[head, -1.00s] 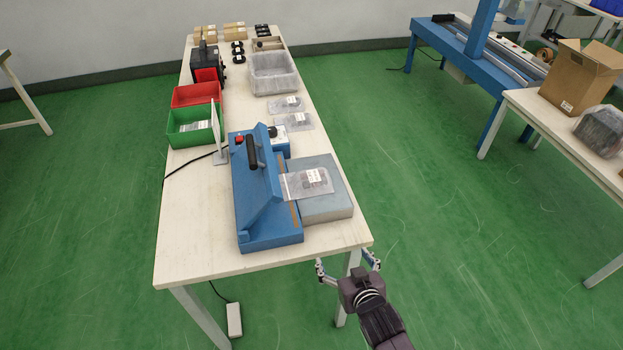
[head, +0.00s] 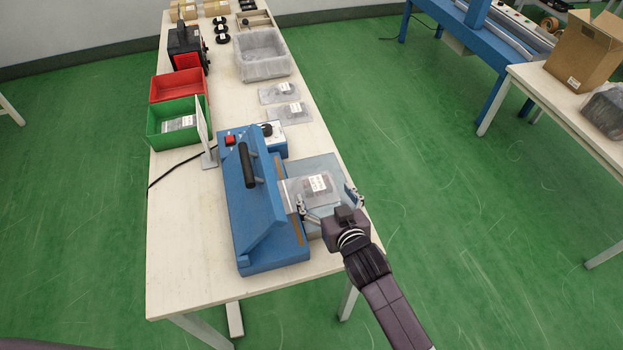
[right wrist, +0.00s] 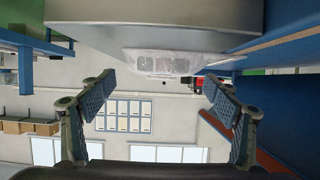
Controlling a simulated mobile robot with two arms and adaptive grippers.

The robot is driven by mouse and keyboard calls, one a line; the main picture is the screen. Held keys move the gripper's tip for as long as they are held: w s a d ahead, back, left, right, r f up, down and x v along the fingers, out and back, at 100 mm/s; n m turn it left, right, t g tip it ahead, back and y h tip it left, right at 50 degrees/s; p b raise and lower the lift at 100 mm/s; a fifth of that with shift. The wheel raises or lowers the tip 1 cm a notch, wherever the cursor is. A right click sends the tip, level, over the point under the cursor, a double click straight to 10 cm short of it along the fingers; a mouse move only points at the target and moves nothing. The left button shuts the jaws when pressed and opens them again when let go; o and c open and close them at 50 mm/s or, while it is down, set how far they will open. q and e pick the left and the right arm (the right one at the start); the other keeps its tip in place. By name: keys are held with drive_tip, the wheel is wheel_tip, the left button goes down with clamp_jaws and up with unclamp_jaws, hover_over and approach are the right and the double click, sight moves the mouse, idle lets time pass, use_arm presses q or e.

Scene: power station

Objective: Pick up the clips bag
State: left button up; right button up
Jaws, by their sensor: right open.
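A clear clips bag (head: 311,188) with a white label lies on the grey platform (head: 325,165) of the blue sealing machine (head: 255,205), its left end at the machine's edge. My right gripper (head: 326,199) is open at the near side of this bag, with one finger towards the machine and the other towards the platform's right edge. In the right wrist view the bag (right wrist: 160,63) shows ahead, between the spread fingers of the gripper (right wrist: 160,92). Nothing is between the fingertips. My left gripper is not in view.
Two similar bags (head: 288,112) lie farther back on the table (head: 185,270). A green bin (head: 163,133) holding a bag, a red bin (head: 178,87) and a grey tub (head: 285,66) stand behind. The table's near left part is clear.

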sight(318, 184)
drive_tip(key=shift+w+a, duration=0.1)
drive_tip(key=shift+w, duration=0.1)
drive_tip(key=shift+w+a+f+p, duration=0.1)
drive_tip(key=shift+w+a+p, duration=0.2)
drive_tip(key=shift+w, duration=0.25)
drive_tip(key=x, duration=0.3)
drive_tip(key=shift+w+a, duration=0.1)
drive_tip(key=shift+w, duration=0.1)
drive_tip(key=shift+w+a+f, duration=0.1)
drive_tip(key=shift+w+f, duration=0.1)
drive_tip(key=shift+w, duration=0.15)
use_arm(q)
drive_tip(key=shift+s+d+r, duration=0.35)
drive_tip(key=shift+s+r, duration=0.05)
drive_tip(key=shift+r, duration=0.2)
use_arm(e)
drive_tip(key=c, duration=0.5)
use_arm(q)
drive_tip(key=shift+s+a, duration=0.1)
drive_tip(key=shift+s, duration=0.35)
use_arm(e)
drive_tip(key=c, duration=0.7)
drive_tip(key=shift+r, duration=0.1)
drive_tip(key=shift+c, duration=0.2)
